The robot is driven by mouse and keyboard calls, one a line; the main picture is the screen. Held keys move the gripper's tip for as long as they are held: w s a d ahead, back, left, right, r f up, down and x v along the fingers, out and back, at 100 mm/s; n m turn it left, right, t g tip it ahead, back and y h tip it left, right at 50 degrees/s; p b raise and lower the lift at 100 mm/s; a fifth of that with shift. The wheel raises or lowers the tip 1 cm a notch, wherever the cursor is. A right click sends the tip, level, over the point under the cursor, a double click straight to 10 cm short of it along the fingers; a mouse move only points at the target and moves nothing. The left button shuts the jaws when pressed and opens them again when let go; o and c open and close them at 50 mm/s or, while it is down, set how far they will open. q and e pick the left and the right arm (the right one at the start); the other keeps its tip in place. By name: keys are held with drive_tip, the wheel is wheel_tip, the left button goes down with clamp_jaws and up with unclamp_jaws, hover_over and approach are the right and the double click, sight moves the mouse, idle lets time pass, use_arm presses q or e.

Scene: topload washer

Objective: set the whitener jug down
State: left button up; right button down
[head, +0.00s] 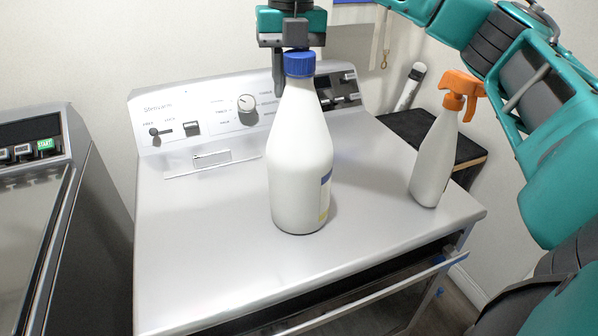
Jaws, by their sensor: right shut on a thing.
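The whitener jug (299,165) is a white bottle with a blue cap and a partly visible blue and yellow label. It is upright over the middle of the washer's light grey top (200,250). Its base looks at or very near that surface; I cannot tell for certain whether it touches. My right gripper (296,50) is at the top of the picture, shut on the jug around its capped neck. One dark finger shows at the left of the cap. My left gripper is not in view.
A white spray bottle with an orange head (431,155) stands at the right of the top. The control panel (240,110) rises at the back. Another machine (40,200) stands at the left. The top's left and front areas are clear.

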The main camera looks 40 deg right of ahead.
idle(0.3)
drive_tip(key=shift+w+r, duration=0.15)
drive_tip(key=shift+r, duration=0.05)
wheel_tip(320, 180, up, 20)
idle(1.1)
idle(0.9)
